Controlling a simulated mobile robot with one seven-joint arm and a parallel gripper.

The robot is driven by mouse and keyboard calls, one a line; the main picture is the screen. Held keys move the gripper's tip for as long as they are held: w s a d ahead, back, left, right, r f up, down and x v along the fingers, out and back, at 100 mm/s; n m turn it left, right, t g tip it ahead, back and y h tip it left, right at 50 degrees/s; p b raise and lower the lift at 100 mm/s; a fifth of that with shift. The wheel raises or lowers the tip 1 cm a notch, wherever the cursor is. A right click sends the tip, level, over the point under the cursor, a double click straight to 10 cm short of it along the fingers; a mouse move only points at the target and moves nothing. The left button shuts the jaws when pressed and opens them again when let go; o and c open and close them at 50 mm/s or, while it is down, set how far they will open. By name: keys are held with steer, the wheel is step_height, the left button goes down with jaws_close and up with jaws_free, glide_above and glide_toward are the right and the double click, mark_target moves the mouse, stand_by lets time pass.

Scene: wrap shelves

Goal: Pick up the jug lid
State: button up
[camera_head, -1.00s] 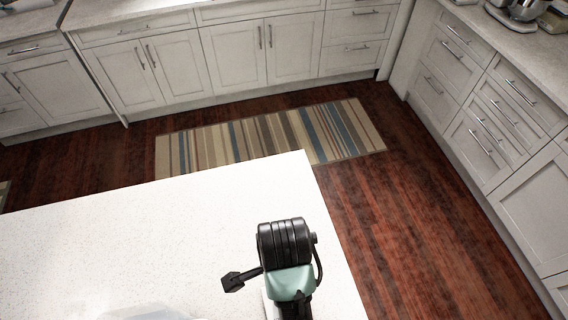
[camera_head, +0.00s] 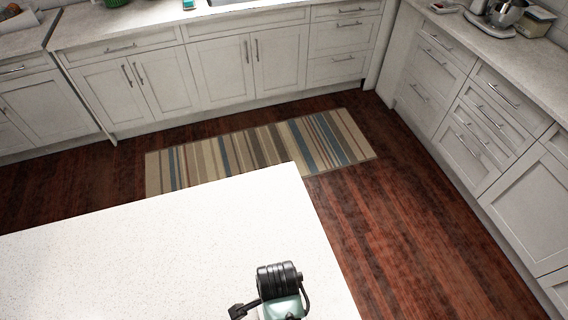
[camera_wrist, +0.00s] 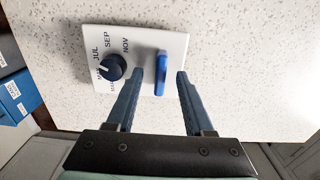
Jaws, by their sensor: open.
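The jug lid (camera_wrist: 92,72) is in the wrist view, a white square plate lying on the white speckled counter. It has a dark blue month dial and an upright blue tab (camera_wrist: 160,75). My gripper (camera_wrist: 160,74) is open, its two dark blue fingers pointing toward the lid. The tab appears between the fingertips, with a gap on each side. I cannot tell how far the fingertips are above the lid. The head view does not show the lid, only part of my arm at the bottom.
The white island counter (camera_head: 180,260) looks clear in the head view. Blue boxes (camera_wrist: 20,95) show at the left in the wrist view. A striped rug (camera_head: 260,150) lies on the wood floor beyond, with white cabinets (camera_head: 220,75) behind it.

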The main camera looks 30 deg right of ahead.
steer(key=shift+f, duration=0.3)
jaws_close()
steer(key=shift+r, duration=0.15)
